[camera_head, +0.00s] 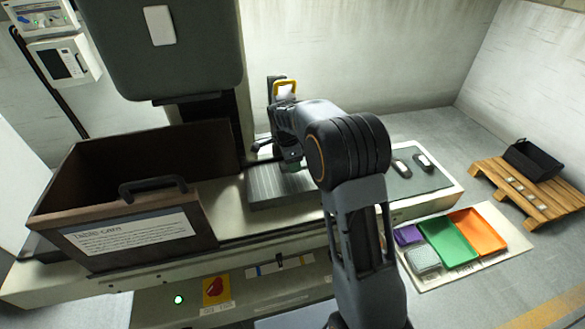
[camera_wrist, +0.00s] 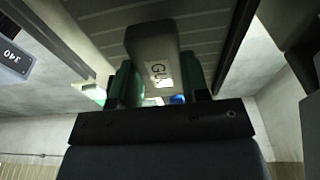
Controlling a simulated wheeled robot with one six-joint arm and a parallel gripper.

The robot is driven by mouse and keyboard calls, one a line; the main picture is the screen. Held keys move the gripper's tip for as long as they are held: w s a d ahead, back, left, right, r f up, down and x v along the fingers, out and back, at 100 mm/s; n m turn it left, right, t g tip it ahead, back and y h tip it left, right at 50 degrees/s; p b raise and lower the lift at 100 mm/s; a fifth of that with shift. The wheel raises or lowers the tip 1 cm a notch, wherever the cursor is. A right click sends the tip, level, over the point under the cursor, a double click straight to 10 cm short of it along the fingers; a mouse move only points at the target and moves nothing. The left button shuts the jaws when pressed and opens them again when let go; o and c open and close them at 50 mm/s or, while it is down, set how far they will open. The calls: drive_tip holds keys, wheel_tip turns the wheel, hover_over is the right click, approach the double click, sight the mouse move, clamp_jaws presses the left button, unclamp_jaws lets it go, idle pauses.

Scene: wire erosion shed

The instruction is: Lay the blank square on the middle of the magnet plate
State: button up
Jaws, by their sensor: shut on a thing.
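The magnet plate (camera_head: 268,191) is a grey ridged slab on the machine bed in the head view. Its right part is hidden behind my arm. In the wrist view its lined face (camera_wrist: 215,22) fills the top. My gripper (camera_head: 291,163) is over the plate's back part. In the wrist view my gripper (camera_wrist: 155,85) has green pads shut on the blank (camera_wrist: 152,42), a grey block with a dark-lettered label. The blank overlaps the plate in that view. I cannot tell whether they touch. The blank is not clearly visible in the head view.
A brown open-topped box (camera_head: 150,200) with a handle stands left of the plate. A dark mat (camera_head: 420,184) with two small pieces lies to the right. Purple, green and orange trays (camera_head: 478,229) and a wooden pallet (camera_head: 560,188) with a black bin lie further right.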

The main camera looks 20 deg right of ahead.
drive_tip(key=shift+f, duration=1.5)
drive_tip(key=shift+f, duration=0.1)
drive_tip(key=o, duration=1.3)
drive_tip(key=shift+c, duration=0.2)
